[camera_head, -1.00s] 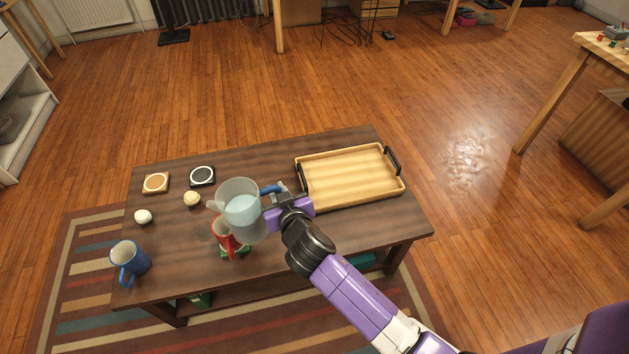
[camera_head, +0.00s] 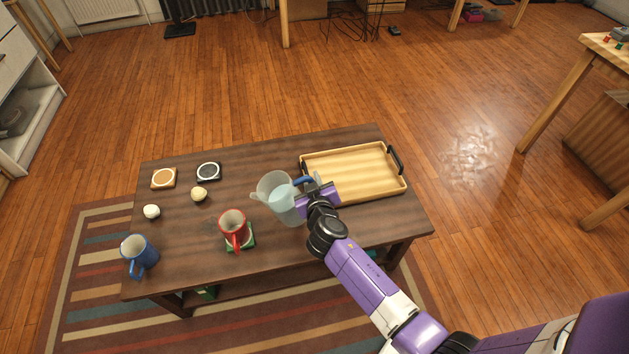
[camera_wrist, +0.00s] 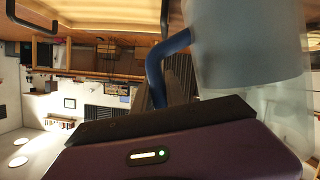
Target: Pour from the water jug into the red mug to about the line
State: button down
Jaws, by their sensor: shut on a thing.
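The water jug (camera_head: 277,199) is clear with pale water in it and a blue handle (camera_head: 303,182). My gripper (camera_head: 311,190) is shut on the handle, to the right of the jug. The jug looks close to upright, slightly tilted; I cannot tell whether its base touches the table. In the wrist view the jug (camera_wrist: 245,50) fills the upper right, with its blue handle (camera_wrist: 155,70) beside it. The red mug (camera_head: 232,222) stands on a green coaster (camera_head: 248,243), left of the jug and apart from it. The mug's inside level and line are too small to read.
A wooden tray (camera_head: 350,165) with black handles lies behind my gripper at right.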

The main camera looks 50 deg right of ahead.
aim_at(283, 175)
jog(key=shift+w+a+r+n+g+h, duration=0.2)
jog(key=shift+w+a+n, duration=0.15)
jog(key=shift+w+a, duration=0.3)
jog(key=shift+w+a+r+n+g+h, duration=0.1)
jog(key=shift+w+a+n+h, duration=0.1)
jog(key=shift+w+a+n, duration=0.4)
jog(key=shift+s+a+m, duration=0.15)
jog(key=shift+s+m, duration=0.05)
jog(key=shift+m, duration=0.05)
jog(key=shift+w+a+r+n+h+b, duration=0.3)
jog(key=shift+w+a+n+b, duration=0.15)
jog(key=shift+a, duration=0.35)
jog(key=shift+w+a+r+n+h+b, duration=0.3)
jog(key=shift+w+a+n+b, duration=0.15)
jog(key=shift+a, duration=0.3)
dwell(1.2)
jog(key=shift+w+a+r+n+h+p, duration=0.2)
jog(key=shift+a+r+n, duration=0.1)
jog(key=shift+r, duration=0.3)
jog(key=shift+w+a+r+n+h+p, duration=0.15)
jog(key=shift+r+n, duration=0.15)
jog(key=shift+r, duration=0.3)
dwell(2.6)
